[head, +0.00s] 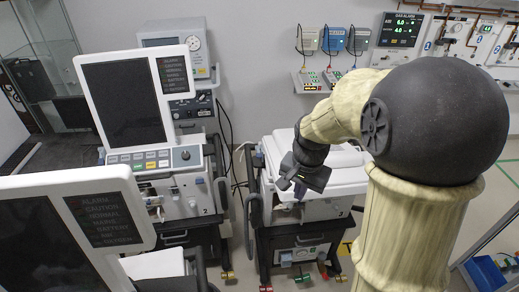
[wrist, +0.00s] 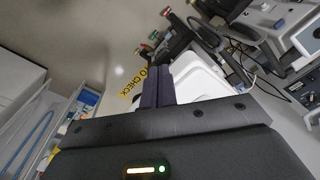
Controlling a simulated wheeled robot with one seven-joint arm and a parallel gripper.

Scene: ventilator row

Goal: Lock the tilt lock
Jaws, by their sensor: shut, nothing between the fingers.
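My gripper (wrist: 158,72) is shut and empty, its two dark fingers side by side in the wrist view. In the head view my gripper (head: 284,184) hangs over the near-left part of a white-topped cart unit (head: 336,190). The same white unit (wrist: 204,82) lies behind the fingers in the wrist view. I cannot tell whether the fingers touch anything. I cannot make out for certain which part is the tilt lock. Small red, green and yellow pedals (head: 302,279) sit low on the cart, and coloured pedals (wrist: 153,36) also show in the wrist view.
A ventilator with a dark screen (head: 126,103) stands left of the cart. Another ventilator screen (head: 40,238) fills the near left. A gas alarm panel (head: 399,29) is on the back wall. A blue bin (head: 487,273) is at lower right. Floor lettering (wrist: 136,82) shows beside the cart.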

